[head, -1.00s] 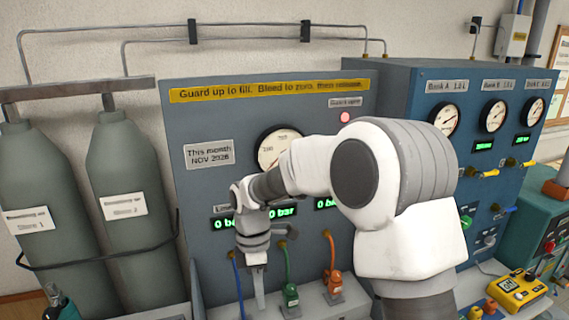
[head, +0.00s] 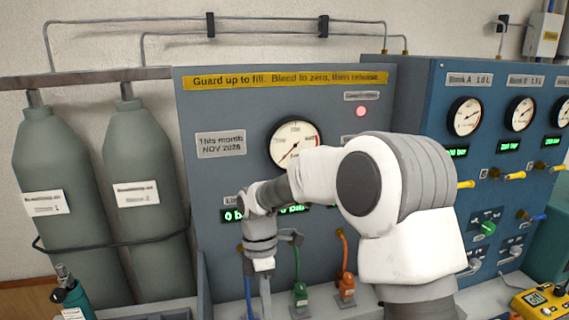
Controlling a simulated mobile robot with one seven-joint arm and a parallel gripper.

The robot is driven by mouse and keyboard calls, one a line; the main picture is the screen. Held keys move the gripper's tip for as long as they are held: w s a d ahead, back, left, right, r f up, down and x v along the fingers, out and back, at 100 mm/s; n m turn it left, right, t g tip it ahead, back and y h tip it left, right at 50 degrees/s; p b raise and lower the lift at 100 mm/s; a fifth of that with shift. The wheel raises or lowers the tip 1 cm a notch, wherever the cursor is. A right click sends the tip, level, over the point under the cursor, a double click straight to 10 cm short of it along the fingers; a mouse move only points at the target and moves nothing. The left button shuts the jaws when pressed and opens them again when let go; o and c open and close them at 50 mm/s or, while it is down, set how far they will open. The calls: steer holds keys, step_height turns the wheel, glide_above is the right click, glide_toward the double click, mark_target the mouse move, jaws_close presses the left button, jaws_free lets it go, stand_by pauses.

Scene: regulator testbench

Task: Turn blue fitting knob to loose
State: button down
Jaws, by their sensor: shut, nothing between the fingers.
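A blue hose (head: 246,284) hangs from the left port of the grey panel. Its lower end and the blue fitting knob are not visible; they seem to lie behind my gripper or below the picture edge. My gripper (head: 265,295) points down just right of the blue hose, in front of the panel, with its fingers together and nothing seen between them. I cannot tell whether it touches the blue fitting. A green fitting (head: 300,294) stands to its right, and an orange fitting (head: 347,286) stands further right, each on its own hose.
The grey panel (head: 230,175) carries a round gauge (head: 294,143), partly covered by my arm, a lit red lamp (head: 361,111) and green displays. Two gas cylinders (head: 65,235) stand at left. A blue gauge panel (head: 440,95) and a yellow box (head: 540,300) are at right.

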steer(key=shift+b+x, duration=0.4)
steer(key=shift+x, duration=0.75)
steer(key=shift+a, duration=0.65)
steer(key=shift+w+a+f+p, duration=0.1)
steer(key=shift+w+f+p, duration=0.15)
steer(key=shift+w+p, duration=0.65)
stand_by(0.4)
steer(key=shift+s, duration=0.2)
steer(key=p+v, duration=0.5)
steer(key=v, duration=0.1)
steer(key=shift+w+d, duration=0.2)
steer(key=shift+d, duration=0.2)
